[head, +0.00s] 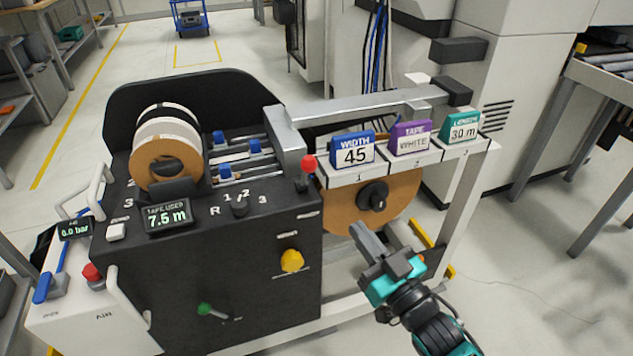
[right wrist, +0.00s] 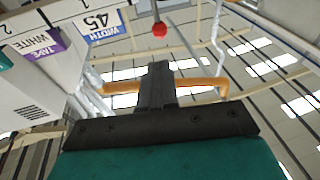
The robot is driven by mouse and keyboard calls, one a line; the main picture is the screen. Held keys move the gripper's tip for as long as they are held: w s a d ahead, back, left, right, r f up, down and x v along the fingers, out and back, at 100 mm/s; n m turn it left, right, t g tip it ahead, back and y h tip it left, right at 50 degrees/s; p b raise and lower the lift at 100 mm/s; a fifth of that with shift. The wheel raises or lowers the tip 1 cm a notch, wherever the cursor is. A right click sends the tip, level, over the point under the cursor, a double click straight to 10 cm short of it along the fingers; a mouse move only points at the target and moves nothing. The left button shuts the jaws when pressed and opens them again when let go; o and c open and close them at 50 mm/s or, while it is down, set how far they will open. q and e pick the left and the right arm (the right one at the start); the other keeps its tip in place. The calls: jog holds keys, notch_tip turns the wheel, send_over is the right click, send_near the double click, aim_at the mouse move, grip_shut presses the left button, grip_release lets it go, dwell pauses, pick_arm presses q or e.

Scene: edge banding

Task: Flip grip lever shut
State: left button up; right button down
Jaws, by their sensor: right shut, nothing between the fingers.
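Several levers show on the black machine in the head view. A lever with a red ball knob (head: 308,163) stands upright at the right of its top; the knob also shows in the right wrist view (right wrist: 159,30). A yellow knob (head: 291,260) and a green-tipped lever (head: 205,309) are on the front face. I cannot tell which is the grip lever. My right gripper (head: 360,232) is shut and empty, just below the large tape roll (head: 402,187), right of the yellow knob and apart from it. Its shut fingers (right wrist: 156,85) show in the right wrist view. My left gripper is not in view.
The black machine (head: 130,275) carries smaller tape rolls (head: 163,150) and a display reading 7.5 m (head: 167,215). Blue (head: 353,150), purple (head: 410,138) and teal (head: 460,127) signs stand on a white shelf above my right gripper.

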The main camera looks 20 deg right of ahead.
aim_at(313, 169)
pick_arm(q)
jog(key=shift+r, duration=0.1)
pick_arm(e)
jog(key=x, duration=1.4)
jog(key=shift+r, duration=0.1)
